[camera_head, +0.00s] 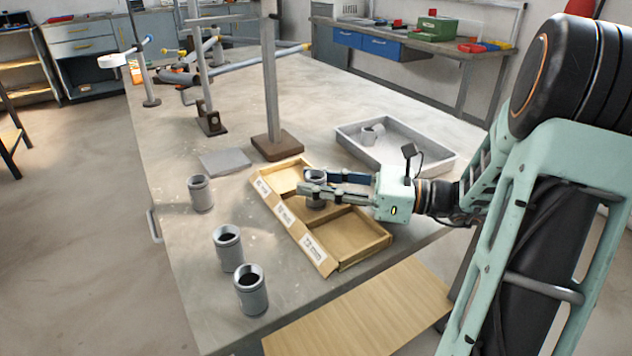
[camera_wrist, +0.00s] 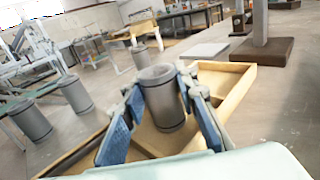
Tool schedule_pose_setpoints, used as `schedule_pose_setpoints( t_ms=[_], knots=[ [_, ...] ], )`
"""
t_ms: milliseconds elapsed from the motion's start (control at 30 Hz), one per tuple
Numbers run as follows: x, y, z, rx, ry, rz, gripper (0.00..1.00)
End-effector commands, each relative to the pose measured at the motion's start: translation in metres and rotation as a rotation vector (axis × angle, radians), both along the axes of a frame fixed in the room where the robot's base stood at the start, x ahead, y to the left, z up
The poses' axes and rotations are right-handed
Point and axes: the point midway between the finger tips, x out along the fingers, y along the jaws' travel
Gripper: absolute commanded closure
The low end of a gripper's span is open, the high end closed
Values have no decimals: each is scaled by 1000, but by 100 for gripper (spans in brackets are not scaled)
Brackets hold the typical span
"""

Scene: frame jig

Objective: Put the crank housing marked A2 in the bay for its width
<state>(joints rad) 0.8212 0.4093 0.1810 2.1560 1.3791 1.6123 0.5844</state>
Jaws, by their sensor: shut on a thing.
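My gripper (camera_head: 308,183) is shut on a grey cylindrical crank housing (camera_head: 316,202), with one finger on each side of it. The housing is upright, over or in the middle bay of a wooden three-bay box (camera_head: 290,222). I cannot tell whether its base touches the bay floor. In the wrist view the held housing (camera_wrist: 165,103) stands between the blue finger pads, with the box wall (camera_wrist: 234,84) behind it. The bay labels (camera_head: 286,214) are too small to read. No A2 mark is legible on any housing.
Three similar housings stand on the table left of the box: one behind (camera_head: 201,194), one nearer (camera_head: 228,249) and one nearest (camera_head: 251,290). A grey tray (camera_head: 425,165) holds a small grey part (camera_head: 372,134). A post on a brown base (camera_head: 277,147) stands behind the box.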

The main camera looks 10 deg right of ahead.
Motion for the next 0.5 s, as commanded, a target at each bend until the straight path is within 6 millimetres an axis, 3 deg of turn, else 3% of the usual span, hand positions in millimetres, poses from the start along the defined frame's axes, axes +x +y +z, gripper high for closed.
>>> schedule_pose_setpoints(
  t_ms=[33, 67, 200, 500],
  knots=[
    [0, 0, -2, 1, 0, 0, 100],
    [0, 0, -2, 0, 1, 0, 70],
    [0, 0, -1, 0, 1, 0, 56],
    [0, 0, 0, 0, 0, 0, 56]
  ],
)
